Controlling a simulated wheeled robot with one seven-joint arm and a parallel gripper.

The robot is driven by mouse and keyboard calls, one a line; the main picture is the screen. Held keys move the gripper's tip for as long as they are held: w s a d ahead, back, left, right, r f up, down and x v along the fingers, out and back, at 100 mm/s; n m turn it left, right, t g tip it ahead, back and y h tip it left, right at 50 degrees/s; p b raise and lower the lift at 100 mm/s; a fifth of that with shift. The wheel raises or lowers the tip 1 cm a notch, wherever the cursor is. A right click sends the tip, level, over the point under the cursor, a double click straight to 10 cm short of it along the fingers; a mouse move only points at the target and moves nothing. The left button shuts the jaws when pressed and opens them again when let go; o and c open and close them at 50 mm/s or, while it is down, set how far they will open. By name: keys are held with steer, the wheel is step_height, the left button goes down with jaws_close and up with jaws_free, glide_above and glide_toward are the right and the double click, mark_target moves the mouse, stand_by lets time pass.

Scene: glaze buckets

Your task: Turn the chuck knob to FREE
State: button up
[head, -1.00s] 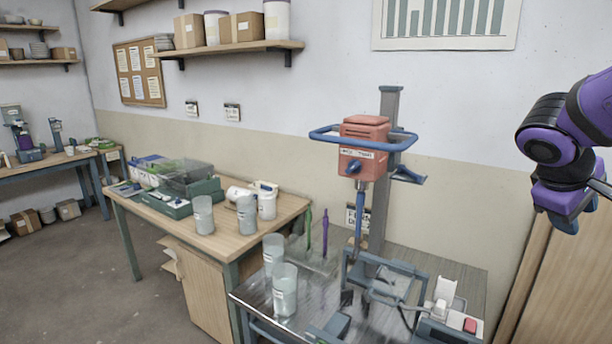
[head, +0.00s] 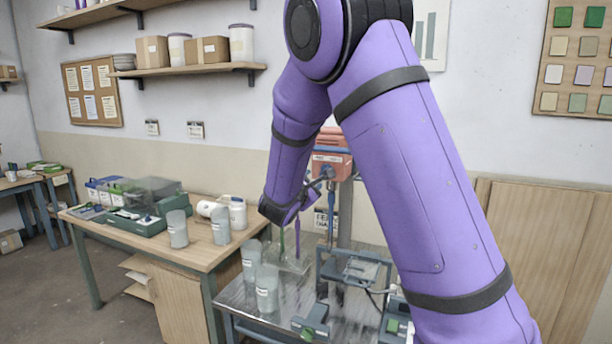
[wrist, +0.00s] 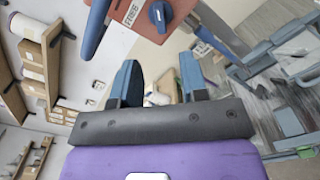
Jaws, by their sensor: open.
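The chuck knob is a round blue knob (wrist: 160,14) on the red mixer head (wrist: 141,35), at the top of the wrist view. A white label (wrist: 128,12) with small print is beside it; I cannot read the setting. In the head view the mixer head (head: 331,150) is partly hidden by my arm, with the knob (head: 327,172) low on its front. My gripper (wrist: 160,82) is open and empty, its two blue fingers apart and short of the knob. In the head view the gripper (head: 306,194) is close to the knob, at its lower left.
Below the mixer head stands a metal bench with a clamp frame (head: 350,268) and grey buckets (head: 267,288). Green and purple upright rods (head: 297,238) stand near my gripper. A wooden table (head: 205,250) with containers is at left. The blue guard bar (wrist: 97,28) is beside the head.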

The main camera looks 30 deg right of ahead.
steer(key=x, duration=1)
steer(key=shift+d, duration=0.25)
steer(key=shift+w, duration=0.15)
jaws_close()
